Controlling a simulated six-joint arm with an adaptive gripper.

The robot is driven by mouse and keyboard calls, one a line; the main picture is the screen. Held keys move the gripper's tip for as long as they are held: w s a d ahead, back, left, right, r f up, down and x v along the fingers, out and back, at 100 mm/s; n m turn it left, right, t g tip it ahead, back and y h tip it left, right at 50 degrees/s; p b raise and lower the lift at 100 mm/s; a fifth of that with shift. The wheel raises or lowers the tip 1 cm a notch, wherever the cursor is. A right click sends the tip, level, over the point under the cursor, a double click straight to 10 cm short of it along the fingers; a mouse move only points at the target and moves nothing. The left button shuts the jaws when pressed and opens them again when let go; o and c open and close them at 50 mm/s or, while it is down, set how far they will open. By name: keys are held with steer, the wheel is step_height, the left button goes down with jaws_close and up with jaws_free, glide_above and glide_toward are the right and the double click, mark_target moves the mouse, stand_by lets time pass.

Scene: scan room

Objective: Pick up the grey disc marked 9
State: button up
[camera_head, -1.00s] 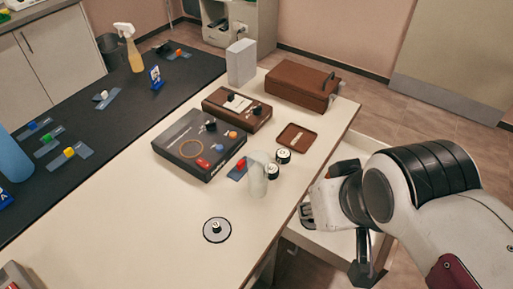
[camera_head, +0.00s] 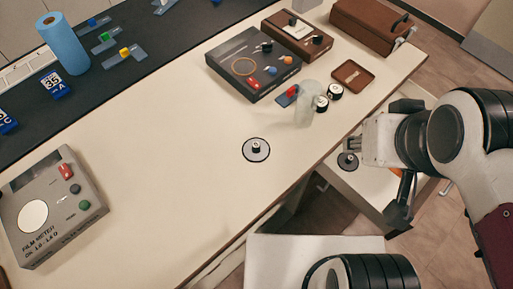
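A grey disc (camera_head: 256,150) with a dark rim and a small black-and-white knob lies flat on the cream table (camera_head: 190,180). Any number on it is too small to read. A second dark-rimmed disc (camera_head: 347,162) with a knob lies lower, in an open drawer (camera_head: 375,185) beyond the table's right edge; its marking is also unreadable. My gripper (camera_head: 352,146) is at the right of the picture, by the table edge and near that second disc in the view. It is apart from the disc on the table. Its finger opening does not show clearly.
A clear cup (camera_head: 305,112) and two black-and-white knobs stand near the right edge, by a brown tray (camera_head: 352,76). A black box (camera_head: 254,62) lies behind. A grey film meter (camera_head: 50,208) stands at the left.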

stand_by(0.3)
steer(key=o, duration=1.3)
